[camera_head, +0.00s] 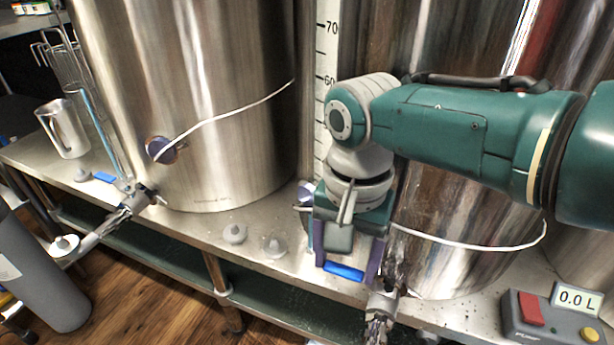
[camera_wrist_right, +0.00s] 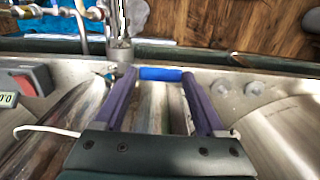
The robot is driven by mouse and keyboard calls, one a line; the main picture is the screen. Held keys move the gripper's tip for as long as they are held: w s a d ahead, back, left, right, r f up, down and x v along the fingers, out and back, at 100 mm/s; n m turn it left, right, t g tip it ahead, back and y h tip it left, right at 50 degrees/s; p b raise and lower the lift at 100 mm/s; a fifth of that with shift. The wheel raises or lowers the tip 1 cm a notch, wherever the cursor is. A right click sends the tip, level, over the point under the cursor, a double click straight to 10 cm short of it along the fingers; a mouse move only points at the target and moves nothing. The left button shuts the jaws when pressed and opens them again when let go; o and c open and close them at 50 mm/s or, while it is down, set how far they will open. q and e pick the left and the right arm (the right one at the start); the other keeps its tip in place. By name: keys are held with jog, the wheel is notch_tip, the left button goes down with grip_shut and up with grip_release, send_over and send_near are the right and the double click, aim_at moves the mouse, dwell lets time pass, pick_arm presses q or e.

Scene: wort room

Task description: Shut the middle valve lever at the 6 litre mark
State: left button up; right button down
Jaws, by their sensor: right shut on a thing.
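The middle valve's blue lever (camera_head: 343,271) sits between the purple fingers of my right gripper (camera_head: 345,268), at the front of the middle steel kettle (camera_head: 455,255). In the right wrist view the blue lever (camera_wrist_right: 160,73) lies crosswise between the two fingertips (camera_wrist_right: 159,76), which are closed on its ends. The metal valve body (camera_head: 381,305) shows just below and right of the gripper. The pump box display (camera_head: 577,298) reads 0.0 L. My left gripper is not in view.
Another steel kettle (camera_head: 190,100) stands left, with its own valve (camera_head: 130,207) and blue lever (camera_head: 105,177). A white scale (camera_head: 326,60) stands between the kettles. Grey knobs (camera_head: 235,234) sit on the steel bench (camera_head: 180,222). The pump box (camera_head: 520,318) has a red switch and yellow button.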

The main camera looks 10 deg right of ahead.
aim_at(345, 269)
grip_release()
jog(key=shift+r, duration=0.15)
notch_tip(345, 269, up, 10)
jog(key=p, duration=0.6)
jog(key=shift+p, duration=0.35)
